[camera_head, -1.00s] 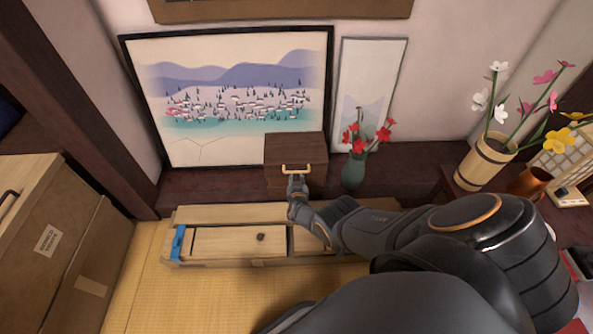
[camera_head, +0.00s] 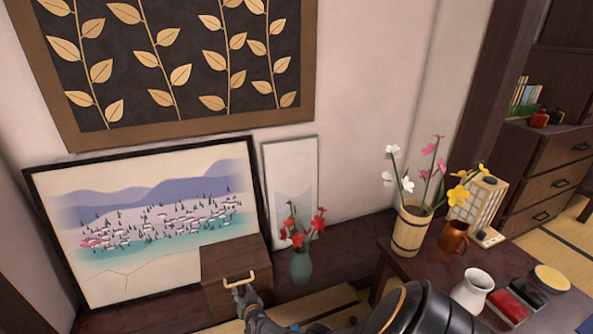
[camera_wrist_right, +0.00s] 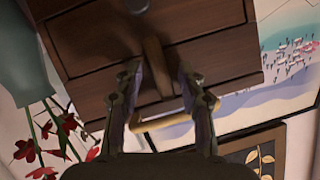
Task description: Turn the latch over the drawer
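A small dark wooden box (camera_head: 222,264) with a brass handle (camera_head: 239,279) stands below the landscape picture. My right gripper (camera_head: 240,292) is at the box front, just below the handle. In the wrist view its two fingers (camera_wrist_right: 157,82) are apart, one on each side of the latch bar. I cannot tell whether they touch it. My left gripper is not in view.
A green vase (camera_head: 300,266) with red flowers stands right of the box. A framed landscape (camera_head: 150,215) leans behind it. A dark table (camera_head: 400,275) at the right holds a flower bucket, a copper mug (camera_head: 455,238) and a white jug (camera_head: 472,290).

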